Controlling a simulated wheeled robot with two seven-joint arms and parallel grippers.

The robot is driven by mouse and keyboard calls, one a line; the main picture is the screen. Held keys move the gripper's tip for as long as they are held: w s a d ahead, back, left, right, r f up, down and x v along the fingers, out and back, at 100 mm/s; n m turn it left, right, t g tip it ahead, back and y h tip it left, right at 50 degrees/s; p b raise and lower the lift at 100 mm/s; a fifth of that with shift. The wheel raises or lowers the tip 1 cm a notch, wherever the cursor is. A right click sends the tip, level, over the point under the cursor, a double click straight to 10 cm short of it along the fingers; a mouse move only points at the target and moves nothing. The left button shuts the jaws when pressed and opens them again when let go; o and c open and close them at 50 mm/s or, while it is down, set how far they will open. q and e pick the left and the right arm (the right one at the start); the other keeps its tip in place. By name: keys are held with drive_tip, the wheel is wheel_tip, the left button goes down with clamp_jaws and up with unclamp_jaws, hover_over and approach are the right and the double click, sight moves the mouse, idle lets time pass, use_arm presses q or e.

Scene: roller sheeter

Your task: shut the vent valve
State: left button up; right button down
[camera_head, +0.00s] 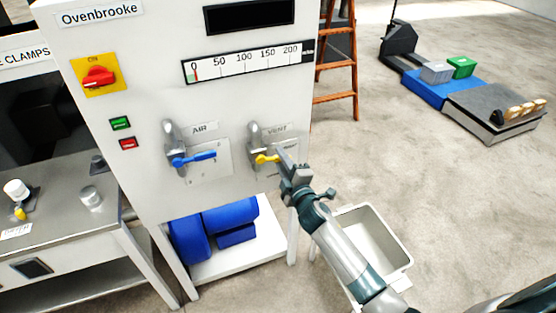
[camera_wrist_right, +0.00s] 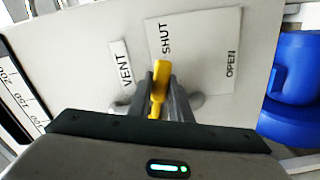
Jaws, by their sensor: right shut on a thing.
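The vent valve's yellow lever (camera_head: 267,158) sits on the white panel under the VENT label (camera_head: 277,131), beside a grey pipe fitting (camera_head: 254,135). In the head view it lies roughly level, pointing right. My right gripper (camera_head: 286,160) is at the lever's right end. In the right wrist view the yellow lever (camera_wrist_right: 160,82) is between the fingers of my right gripper (camera_wrist_right: 163,92), which is shut on it. There the lever points towards the word SHUT (camera_wrist_right: 167,38), away from the word OPEN (camera_wrist_right: 231,64). The fingers hide part of the lever. My left gripper is not in view.
The AIR valve's blue lever (camera_head: 194,158) is close on the left. A red rotary switch (camera_head: 98,77) and green and red buttons are further left. A pale open bin (camera_head: 403,258) stands below my right arm. A wooden ladder (camera_head: 336,75) is behind the panel.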

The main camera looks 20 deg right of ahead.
drive_tip(key=shift+d+r+n+p, duration=0.15)
drive_tip(key=shift+r+n+p, duration=0.75)
drive_tip(key=shift+n, duration=0.8)
drive_tip(key=shift+r, duration=0.15)
drive_tip(key=c, duration=1.6)
unclamp_jaws()
drive_tip(key=shift+s, duration=0.1)
drive_tip(key=s+b, duration=0.1)
drive_tip(key=s, duration=0.4)
drive_tip(key=s+b, duration=0.2)
drive_tip(key=s, duration=0.4)
drive_tip(key=s+b, duration=0.1)
drive_tip(key=s, duration=0.5)
drive_tip(key=shift+d, duration=0.3)
